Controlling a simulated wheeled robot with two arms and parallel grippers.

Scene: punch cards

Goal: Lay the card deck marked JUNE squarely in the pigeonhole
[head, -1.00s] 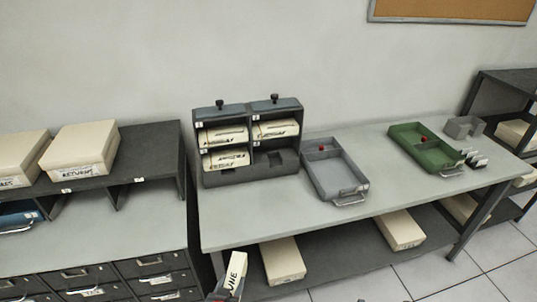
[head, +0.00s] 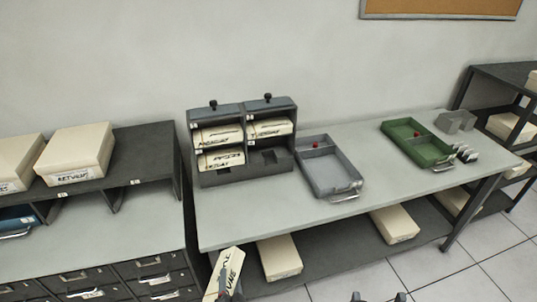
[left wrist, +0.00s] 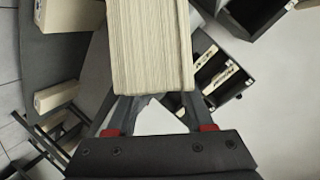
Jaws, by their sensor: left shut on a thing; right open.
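The cream card deck marked JUNE (head: 226,274) is at the bottom of the head view, tilted, in front of the bench's front edge. My left gripper (head: 230,294) is shut on its lower end. In the left wrist view the deck (left wrist: 152,45) stands out between the fingers, showing its card edges. The dark pigeonhole unit (head: 222,178) stands on the bench, beyond and apart from the deck. Three of its compartments hold decks; the lower right one (head: 270,158) looks empty. My right gripper (head: 378,297) is open; only its tips show at the bottom edge.
A grey tray (head: 350,186) and a green tray (head: 432,153) stand to the right on the bench (head: 250,215). A cabinet with drawers (head: 150,265) and cream boxes (head: 75,153) is at left. Bare bench top lies in front of the unit.

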